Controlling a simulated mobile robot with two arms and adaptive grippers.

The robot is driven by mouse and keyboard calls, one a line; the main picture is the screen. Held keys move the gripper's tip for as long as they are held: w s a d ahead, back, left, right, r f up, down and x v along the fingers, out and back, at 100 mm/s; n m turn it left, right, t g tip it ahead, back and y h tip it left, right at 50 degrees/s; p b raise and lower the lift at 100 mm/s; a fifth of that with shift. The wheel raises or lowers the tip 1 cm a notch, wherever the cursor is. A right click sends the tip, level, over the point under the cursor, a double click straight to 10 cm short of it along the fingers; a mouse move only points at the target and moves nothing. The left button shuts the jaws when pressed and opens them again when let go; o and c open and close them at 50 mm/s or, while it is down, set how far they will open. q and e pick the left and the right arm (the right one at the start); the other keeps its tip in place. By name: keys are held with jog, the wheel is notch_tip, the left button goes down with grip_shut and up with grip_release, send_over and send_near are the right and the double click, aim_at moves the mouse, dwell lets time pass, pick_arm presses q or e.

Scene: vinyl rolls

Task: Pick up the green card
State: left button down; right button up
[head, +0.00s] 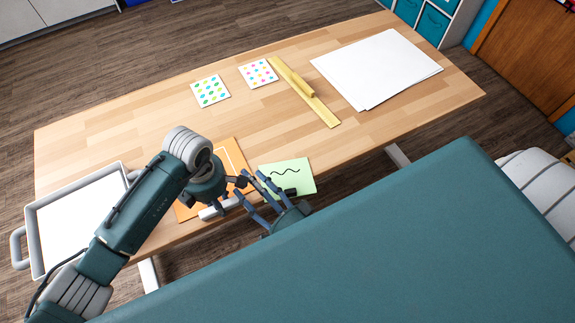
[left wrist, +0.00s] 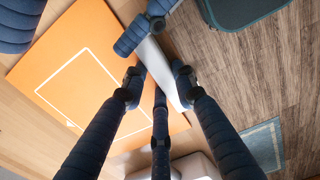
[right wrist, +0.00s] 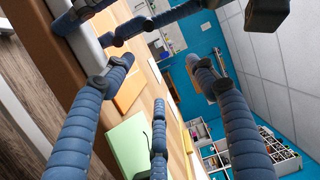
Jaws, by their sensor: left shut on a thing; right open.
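The green card (head: 296,174) lies flat at the table's front edge, with a black squiggle on it. It also shows in the right wrist view (right wrist: 128,142). My right gripper (head: 257,190) is open at the card's left side; its fingers hide part of the card, and I cannot tell whether they touch it. My left gripper (head: 234,188) is shut on a white bar-like thing (left wrist: 160,72) at the front edge, by the orange sheet (head: 232,153). The fingers of both grippers are close together. The green card is not clearly seen in the left wrist view.
A white tray with a grey rim (head: 122,172) stands at the table's left end. Two dotted cards (head: 210,91) (head: 258,74), a yellow ruler (head: 320,108) and white paper sheets (head: 376,67) lie farther back. The wooden table (head: 110,129) is clear at the middle left.

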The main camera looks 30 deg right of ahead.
jog(key=s+d+f+m+h, duration=0.1)
jog(key=s+f, duration=0.1)
jog(key=s, duration=0.4)
jog(key=m+h, duration=0.3)
jog(key=h, duration=0.2)
send_near(287, 177)
jog(key=w, duration=0.1)
jog(key=w+a, duration=0.1)
jog(key=shift+w, duration=0.4)
jog(key=c, duration=1.1)
